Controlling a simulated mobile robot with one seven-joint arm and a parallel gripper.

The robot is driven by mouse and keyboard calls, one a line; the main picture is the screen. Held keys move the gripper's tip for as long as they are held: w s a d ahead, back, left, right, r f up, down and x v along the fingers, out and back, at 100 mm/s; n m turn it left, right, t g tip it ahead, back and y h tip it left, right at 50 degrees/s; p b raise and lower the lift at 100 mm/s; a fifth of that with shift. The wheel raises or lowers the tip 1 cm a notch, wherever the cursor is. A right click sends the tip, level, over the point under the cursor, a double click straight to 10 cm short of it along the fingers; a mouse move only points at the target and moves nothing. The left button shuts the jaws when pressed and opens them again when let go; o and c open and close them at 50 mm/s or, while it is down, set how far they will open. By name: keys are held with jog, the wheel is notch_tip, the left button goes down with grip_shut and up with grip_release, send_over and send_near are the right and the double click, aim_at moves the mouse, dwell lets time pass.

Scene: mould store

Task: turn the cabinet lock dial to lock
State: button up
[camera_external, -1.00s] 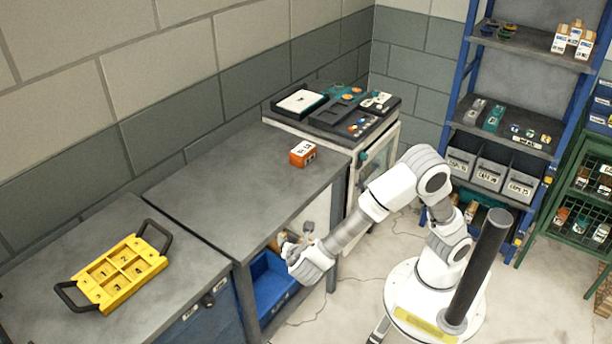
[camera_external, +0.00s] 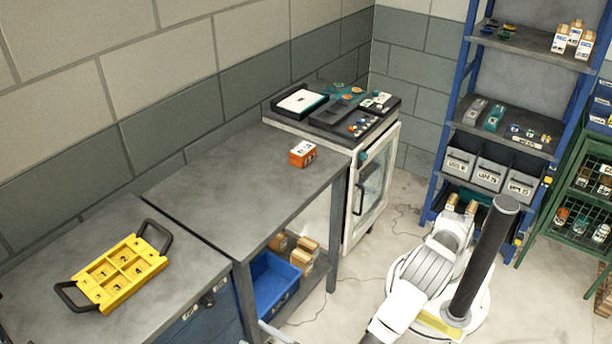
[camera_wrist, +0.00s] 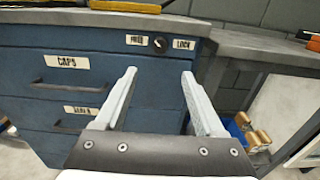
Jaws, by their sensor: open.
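The blue cabinet (camera_wrist: 60,95) fills the left of the wrist view, under a grey worktop. Its dark lock dial (camera_wrist: 159,44) is on the upper front, between a FREE label (camera_wrist: 137,39) and a LOCK label (camera_wrist: 184,44). The dial's pointer is too small to read. My gripper (camera_wrist: 159,75) is open and empty, its fingers spread towards the cabinet front. The dial appears just beyond and between the fingertips, apparently untouched. In the external view the cabinet (camera_external: 195,325) is partly visible at the bottom, and my gripper is mostly cut off there.
Drawers with handles (camera_wrist: 58,86) lie below the dial. To the right is an open bench (camera_external: 235,175) with a blue bin (camera_external: 270,283) and wooden blocks (camera_external: 306,250) beneath. A yellow tray (camera_external: 120,273) and an orange box (camera_external: 302,153) stand on top.

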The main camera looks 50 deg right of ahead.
aim_at(212, 305)
jog(key=w+b, duration=0.2)
jog(key=w, duration=1.2)
grip_shut()
